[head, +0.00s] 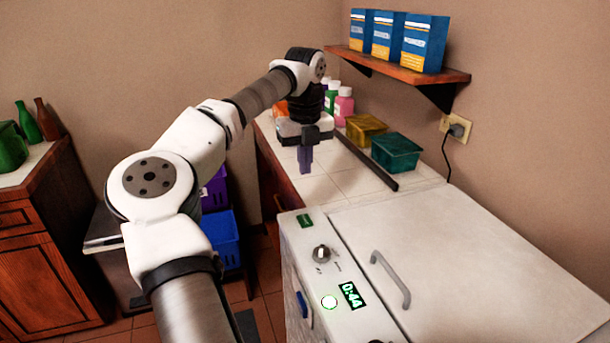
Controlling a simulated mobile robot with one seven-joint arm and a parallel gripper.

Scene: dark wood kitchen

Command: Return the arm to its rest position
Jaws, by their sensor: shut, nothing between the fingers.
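My arm reaches up from the bottom of the head view, bends at the elbow and extends to the right. My gripper (305,160) hangs from its end, pointing down. Its fingers are shut with nothing between them. It hangs near the front edge of the white tiled counter (350,188), behind the white machine. I cannot tell its exact height above the counter.
A white machine (480,275) with a lid handle (391,280) and a lit display (350,294) fills the lower right. A shelf (400,66) holds blue boxes.

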